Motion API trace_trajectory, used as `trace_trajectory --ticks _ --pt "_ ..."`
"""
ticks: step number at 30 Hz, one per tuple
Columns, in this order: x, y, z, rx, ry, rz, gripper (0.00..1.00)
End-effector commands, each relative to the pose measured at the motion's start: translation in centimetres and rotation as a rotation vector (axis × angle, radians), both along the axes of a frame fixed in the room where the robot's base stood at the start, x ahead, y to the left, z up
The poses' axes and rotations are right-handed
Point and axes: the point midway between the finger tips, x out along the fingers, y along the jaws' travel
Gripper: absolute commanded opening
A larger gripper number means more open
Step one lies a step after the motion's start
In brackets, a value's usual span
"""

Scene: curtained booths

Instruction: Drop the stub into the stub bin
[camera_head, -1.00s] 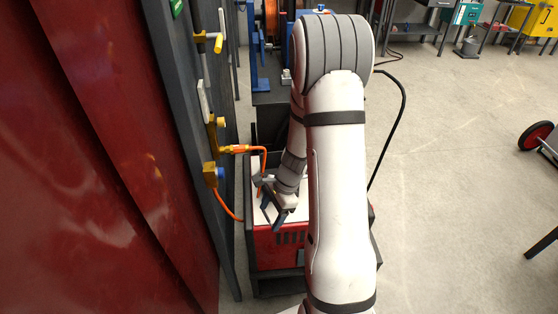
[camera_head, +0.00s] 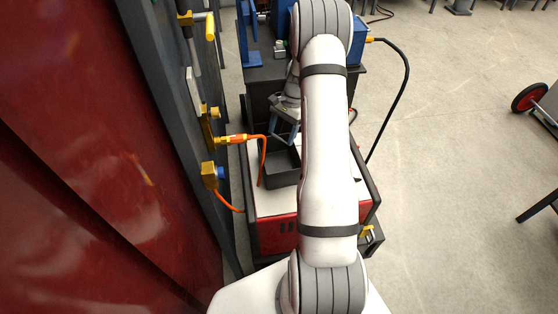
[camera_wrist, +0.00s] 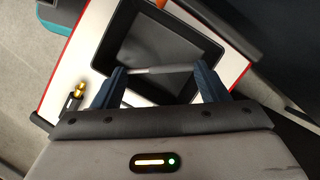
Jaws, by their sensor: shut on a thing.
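The stub (camera_wrist: 158,70) is a thin grey rod. In the wrist view it spans the gap between the two blue fingertips of my gripper (camera_wrist: 160,74), which is shut on its ends. The stub bin (camera_wrist: 150,40) is a black, open square tray below, and the stub appears over its opening in that view. In the head view the stub bin (camera_head: 283,180) stands on the white top of a red machine, and my gripper (camera_head: 287,132) is at its far side, partly hidden by my arm. The stub cannot be made out there.
The red machine (camera_head: 272,236) stands beside a dark red curtain (camera_head: 70,160). An orange cable (camera_head: 264,160) runs from the booth post onto the white top, left of the bin. A brass-tipped fitting (camera_wrist: 76,96) lies beside the bin. Open floor (camera_head: 440,180) is at right.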

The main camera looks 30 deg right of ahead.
Motion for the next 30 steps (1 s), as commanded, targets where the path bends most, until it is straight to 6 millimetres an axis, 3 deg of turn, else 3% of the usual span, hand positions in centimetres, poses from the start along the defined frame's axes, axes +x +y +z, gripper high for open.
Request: trace_trajectory --ticks 9,20,21,30 --pt "0.0 0.0 -4.0 0.001 0.001 -0.001 0.45" --pt "0.0 0.0 -4.6 0.0 0.0 -0.002 0.45" --pt "0.0 0.0 -4.6 0.0 0.0 -0.002 0.69" --pt "0.0 0.0 -4.6 0.0 0.0 -0.002 0.93"
